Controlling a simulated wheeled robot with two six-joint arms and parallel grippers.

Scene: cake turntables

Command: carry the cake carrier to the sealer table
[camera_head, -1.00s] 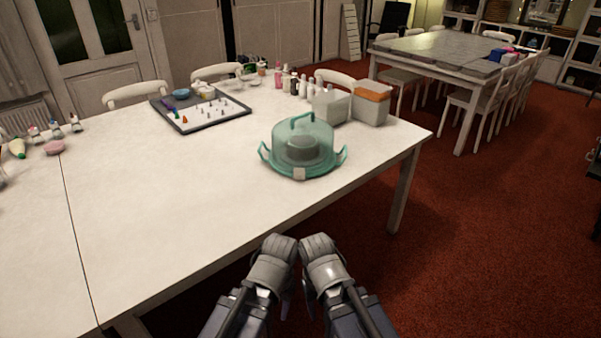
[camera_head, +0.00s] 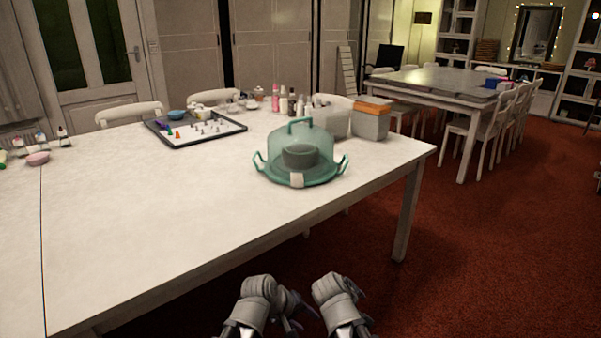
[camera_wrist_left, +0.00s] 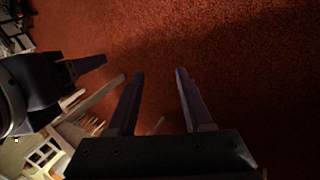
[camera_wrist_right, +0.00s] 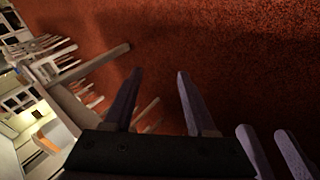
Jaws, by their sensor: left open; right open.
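The cake carrier (camera_head: 321,146) has a clear teal dome with a top handle, a teal base with two side handles and a white tag in front. A dark round cake shape (camera_head: 299,156) shows inside it. It stands upright on the near white table (camera_head: 150,215). My left gripper (camera_head: 287,302) is low in front of the table edge, apart from the carrier. In the left wrist view its fingers (camera_wrist_left: 160,90) are spread and empty over red carpet. My right gripper sits beside it; in the right wrist view its fingers (camera_wrist_right: 160,90) are spread and empty.
A second long table (camera_head: 440,83) with chairs stands at the back right, with small coloured items on it. A tray (camera_head: 198,130), bottles (camera_head: 283,103) and a box with an orange top (camera_head: 370,122) stand behind the carrier. Open red carpet (camera_head: 500,260) lies to the right.

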